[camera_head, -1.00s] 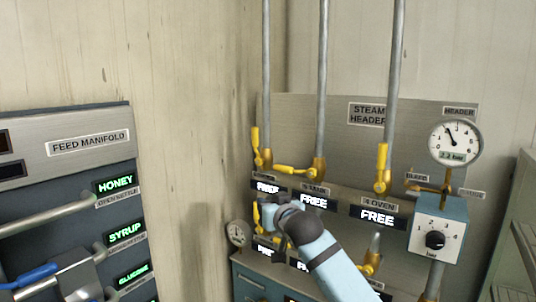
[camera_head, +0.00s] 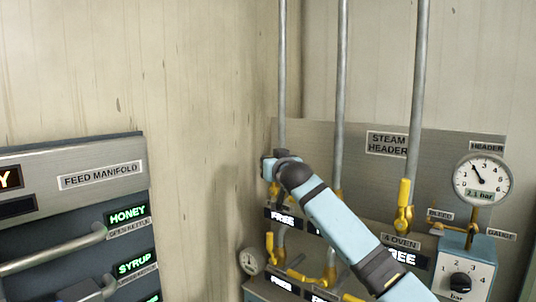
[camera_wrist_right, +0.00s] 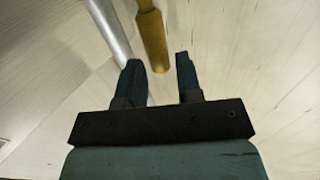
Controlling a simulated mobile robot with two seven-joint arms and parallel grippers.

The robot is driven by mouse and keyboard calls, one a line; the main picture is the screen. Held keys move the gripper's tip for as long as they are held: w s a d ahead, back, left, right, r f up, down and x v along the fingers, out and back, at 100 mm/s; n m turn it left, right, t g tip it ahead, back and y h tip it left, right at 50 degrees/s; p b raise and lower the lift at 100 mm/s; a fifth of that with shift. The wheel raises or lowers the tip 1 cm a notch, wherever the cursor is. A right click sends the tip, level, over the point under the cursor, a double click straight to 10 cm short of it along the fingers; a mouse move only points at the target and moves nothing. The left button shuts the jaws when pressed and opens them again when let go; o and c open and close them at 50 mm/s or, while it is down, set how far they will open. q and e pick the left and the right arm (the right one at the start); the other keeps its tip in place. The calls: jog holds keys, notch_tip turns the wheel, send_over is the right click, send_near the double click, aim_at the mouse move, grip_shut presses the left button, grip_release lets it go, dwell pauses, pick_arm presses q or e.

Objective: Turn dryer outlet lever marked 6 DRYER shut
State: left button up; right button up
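I cannot read a 6 DRYER label in any view, so I cannot tell which lever it marks. Yellow levers sit on the steam header panel (camera_head: 357,160). In the lower row, one lever stands upright (camera_head: 270,245) and another lies level (camera_head: 305,277). My right gripper (camera_head: 268,168) is in front of the upper-left valve and hides most of its lever. In the right wrist view my right gripper (camera_wrist_right: 159,62) is open, with a yellow handle (camera_wrist_right: 152,38) reaching toward the gap between its fingers. Contact is not clear. My left gripper is not in view.
Vertical grey pipes (camera_head: 342,90) rise from the panel. An upright yellow lever (camera_head: 404,200) stands by the 4 OVEN label. A round gauge (camera_head: 483,180) and a blue dial box (camera_head: 465,268) are at right. The feed manifold (camera_head: 75,200) is at left.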

jog(key=shift+p+x, duration=0.6)
jog(key=shift+x, duration=1.65)
grip_shut()
